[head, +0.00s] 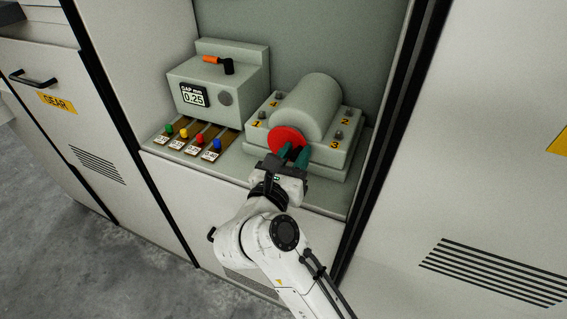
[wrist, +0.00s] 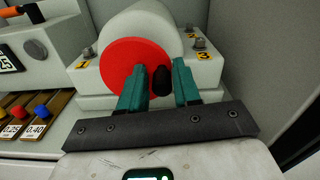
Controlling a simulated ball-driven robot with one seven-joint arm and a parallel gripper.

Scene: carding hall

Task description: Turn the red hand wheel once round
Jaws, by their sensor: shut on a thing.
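The red hand wheel (head: 282,137) is a flat red disc on the front end of a rounded grey housing (head: 312,102). It also fills the middle of the wrist view (wrist: 125,58). A black knob (wrist: 161,80) stands out from the wheel's lower right part. My gripper (head: 293,153) reaches the wheel from below, with teal fingers. In the wrist view the fingers stand either side of the knob, shut on it.
Numbered bolts, 1 to 3 among them, stand around the housing. To the left, a grey gauge box (head: 216,88) reads 0.25 and has an orange-tipped lever (head: 215,60). Several colour-knobbed gauges (head: 183,134) lie before it. The cabinet's right wall (head: 388,110) is close by.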

